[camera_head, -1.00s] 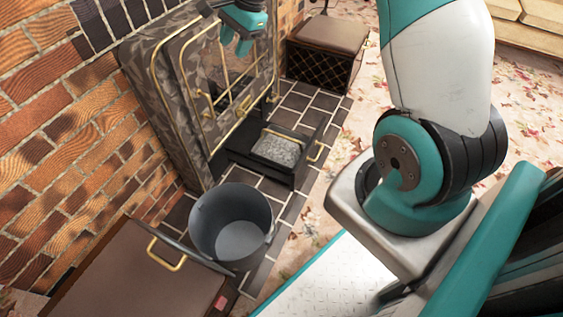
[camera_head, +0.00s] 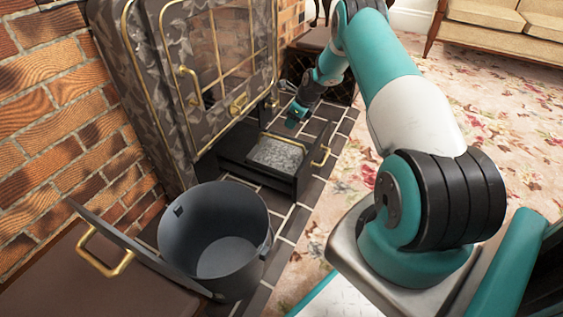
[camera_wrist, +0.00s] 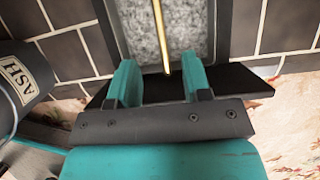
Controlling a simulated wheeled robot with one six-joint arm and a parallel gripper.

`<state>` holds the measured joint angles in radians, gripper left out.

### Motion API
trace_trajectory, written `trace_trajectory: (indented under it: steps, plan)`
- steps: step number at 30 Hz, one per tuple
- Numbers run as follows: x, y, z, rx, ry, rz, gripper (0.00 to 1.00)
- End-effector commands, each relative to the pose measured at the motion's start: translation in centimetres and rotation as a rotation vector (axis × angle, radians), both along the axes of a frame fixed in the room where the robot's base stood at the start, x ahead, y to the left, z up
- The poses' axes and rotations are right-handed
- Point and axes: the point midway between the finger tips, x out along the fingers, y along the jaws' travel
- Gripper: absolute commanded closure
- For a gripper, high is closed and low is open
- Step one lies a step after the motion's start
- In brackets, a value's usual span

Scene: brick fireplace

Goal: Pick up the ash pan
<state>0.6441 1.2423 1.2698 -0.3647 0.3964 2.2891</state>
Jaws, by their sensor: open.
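The ash pan (camera_head: 252,158) holds grey ash and sits in the pulled-out drawer (camera_head: 283,184) low at the front of the stove. A thin gold handle (camera_head: 285,139) spans the pan. The pan's grey rim also shows in the wrist view (camera_wrist: 224,28). My gripper (camera_head: 294,120) points down just behind the pan in the head view. In the wrist view my gripper (camera_wrist: 159,78) is open and empty, its teal fingers apart. The gold handle runs lengthwise down the picture, its lower end between the fingertips. Contact with it cannot be told.
A dark stove (camera_head: 190,80) with a gold-trimmed glass door stands behind the drawer. A grey bucket (camera_head: 222,225), marked ASH in the wrist view (camera_wrist: 18,85), stands in front. A brown box (camera_head: 50,270) is at lower left. Floral carpet (camera_head: 490,105) lies open at right.

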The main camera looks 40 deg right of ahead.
Motion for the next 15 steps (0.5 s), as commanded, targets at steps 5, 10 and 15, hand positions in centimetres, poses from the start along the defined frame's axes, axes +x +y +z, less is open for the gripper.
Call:
trace_trajectory:
  steps: [5,10,15]
  plan:
    - [1.5,0.7,-4.5,0.000,0.000,0.003,0.55]
    - [2.3,1.0,-6.2,-0.001,0.000,0.002,0.55]
    - [2.5,1.1,-6.6,-0.001,0.000,0.002,0.55]
